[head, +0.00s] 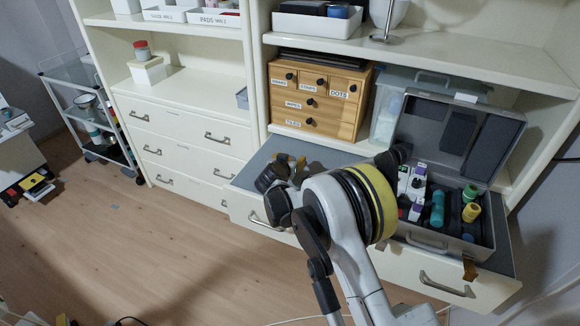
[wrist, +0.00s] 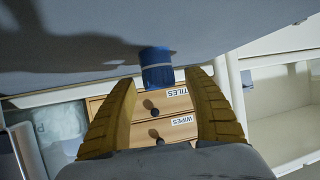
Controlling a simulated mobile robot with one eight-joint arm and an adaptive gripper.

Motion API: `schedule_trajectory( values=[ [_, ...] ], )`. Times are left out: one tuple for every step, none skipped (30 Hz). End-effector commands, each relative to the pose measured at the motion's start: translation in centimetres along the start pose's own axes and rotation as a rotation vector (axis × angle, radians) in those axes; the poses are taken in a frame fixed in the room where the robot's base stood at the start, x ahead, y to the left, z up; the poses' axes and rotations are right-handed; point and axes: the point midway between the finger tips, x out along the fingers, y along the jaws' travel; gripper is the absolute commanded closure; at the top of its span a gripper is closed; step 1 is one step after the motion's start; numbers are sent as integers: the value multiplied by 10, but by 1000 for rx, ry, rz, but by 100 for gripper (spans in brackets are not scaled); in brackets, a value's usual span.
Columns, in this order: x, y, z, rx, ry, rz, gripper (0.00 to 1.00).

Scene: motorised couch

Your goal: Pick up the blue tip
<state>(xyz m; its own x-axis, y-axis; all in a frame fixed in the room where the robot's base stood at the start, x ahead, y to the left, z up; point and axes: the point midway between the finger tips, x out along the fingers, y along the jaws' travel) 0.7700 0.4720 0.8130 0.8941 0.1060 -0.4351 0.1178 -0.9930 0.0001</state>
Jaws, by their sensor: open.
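The blue tip (wrist: 157,68), a short blue cylinder with a pale band, is in the wrist view. It stands on a grey surface (wrist: 60,55), which fills the top of this inverted picture. My gripper (wrist: 161,82) is open, with one yellow-brown ribbed finger on either side of the blue tip. Gaps show between the tip and both fingers. The tip lies near the fingertip ends, and how deep it is between them is hard to tell. In the head view my arm covers this spot and I cannot make out the tip there.
A wooden drawer box (head: 312,98) stands on the shelf behind. An open grey case (head: 428,240) holds several bottles and small coloured items on the pulled-out grey surface, right of my arm. A cart (head: 95,112) stands far left. The wooden floor (head: 130,235) at left is mostly clear.

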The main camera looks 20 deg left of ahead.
Motion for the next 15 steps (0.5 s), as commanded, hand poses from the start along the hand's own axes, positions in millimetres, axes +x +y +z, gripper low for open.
schedule_trajectory(
  values=[
    [0, 0, 0, 0, 0, 0, 40],
    [0, 0, -1, 0, 0, 0, 40],
    [-1, 0, -1, 0, 0, 0, 40],
    [-1, 0, -1, 0, 0, 0, 40],
    [-1, 0, -1, 0, 0, 0, 44],
    [-1, 0, -1, 0, 0, 0, 57],
    [-1, 0, -1, 0, 0, 0, 66],
    [-1, 0, -1, 0, 0, 0, 75],
    [-1, 0, -1, 0, 0, 0, 87],
    [-1, 0, -1, 0, 0, 0, 87],
    [-1, 0, -1, 0, 0, 0, 88],
    [-1, 0, -1, 0, 0, 0, 88],
    [-1, 0, -1, 0, 0, 0, 88],
    [-1, 0, -1, 0, 0, 0, 88],
    [-1, 0, -1, 0, 0, 0, 88]
  ],
)
